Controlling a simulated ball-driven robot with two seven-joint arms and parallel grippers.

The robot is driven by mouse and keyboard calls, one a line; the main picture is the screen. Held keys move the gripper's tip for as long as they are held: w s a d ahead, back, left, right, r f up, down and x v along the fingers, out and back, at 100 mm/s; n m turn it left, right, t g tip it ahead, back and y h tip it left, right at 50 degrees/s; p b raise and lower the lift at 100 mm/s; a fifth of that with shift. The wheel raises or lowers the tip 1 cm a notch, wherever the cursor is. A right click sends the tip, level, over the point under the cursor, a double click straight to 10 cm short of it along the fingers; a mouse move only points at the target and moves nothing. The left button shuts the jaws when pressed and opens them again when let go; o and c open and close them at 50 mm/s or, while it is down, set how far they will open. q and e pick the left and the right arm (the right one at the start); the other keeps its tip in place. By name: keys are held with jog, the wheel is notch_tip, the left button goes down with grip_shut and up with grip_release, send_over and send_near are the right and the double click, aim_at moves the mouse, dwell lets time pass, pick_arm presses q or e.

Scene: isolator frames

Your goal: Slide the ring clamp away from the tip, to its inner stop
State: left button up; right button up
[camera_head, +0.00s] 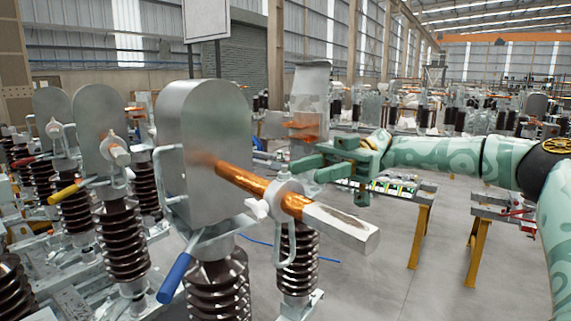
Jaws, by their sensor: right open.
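A copper rod (240,180) juts from a grey rounded metal housing (205,140) and ends in a square silver tip (345,229) at front right. The pale ring clamp (284,190), with a wing-shaped knob and a loop handle below, sits around the rod. Bare copper shows on both sides of it, with the shorter stretch toward the tip. I cannot clearly make out the inner stop. My left gripper is not in view.
Brown ribbed insulators (216,290) stand under the housing. A blue-handled lever (175,278) slants down in front. Similar units (98,130) crowd the left. Workbenches with yellow legs (420,236) stand at right, with open floor before them.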

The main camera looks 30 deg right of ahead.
aim_at(289, 179)
jog(key=a, duration=0.2)
jog(key=a+p, duration=0.1)
jog(key=a, duration=0.1)
jog(key=a+p, duration=0.1)
jog(key=a, duration=0.1)
jog(key=shift+s+a, duration=0.25)
jog(key=shift+s, duration=0.15)
grip_shut()
jog(key=shift+f, duration=0.1)
